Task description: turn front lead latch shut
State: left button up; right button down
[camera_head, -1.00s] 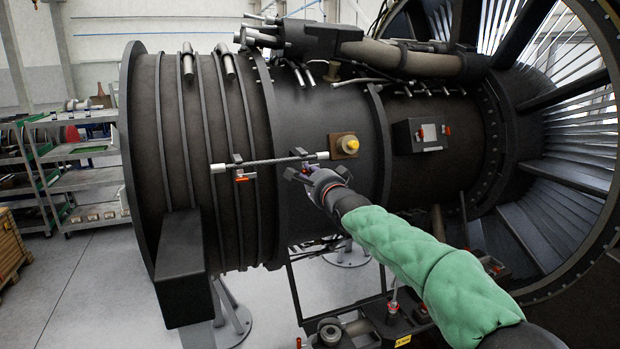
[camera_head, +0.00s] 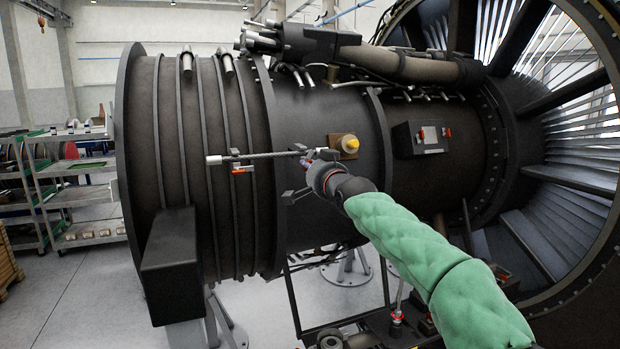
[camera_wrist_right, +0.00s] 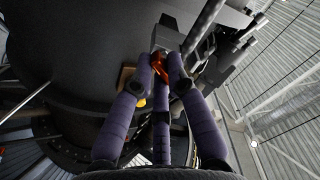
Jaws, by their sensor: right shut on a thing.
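A grey braided lead (camera_head: 265,155) runs across the dark engine casing, held by a clamp near each end. The left clamp has a red latch (camera_head: 242,169), apart from any gripper. My right gripper (camera_head: 308,160) is at the right clamp, its fingers partly hidden by the wrist in the head view. In the right wrist view, the purple fingers (camera_wrist_right: 159,72) close around an orange-red latch (camera_wrist_right: 157,62) below a grey clamp block (camera_wrist_right: 167,36). The exact angle of this latch is hard to tell. My left gripper is out of view.
A yellow-capped fitting (camera_head: 350,144) on a brown plate sits just right of my right gripper. A dark box (camera_head: 421,138) with red fasteners is farther right. A black block (camera_head: 172,265) juts out at lower left. Shelves (camera_head: 75,190) stand at the far left.

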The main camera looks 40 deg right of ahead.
jog(key=shift+n+b, duration=1.45)
jog(key=shift+n, duration=2.05)
jog(key=c, duration=1.2)
grip_release()
jog(key=shift+r, duration=0.1)
jog(key=v, duration=1.2)
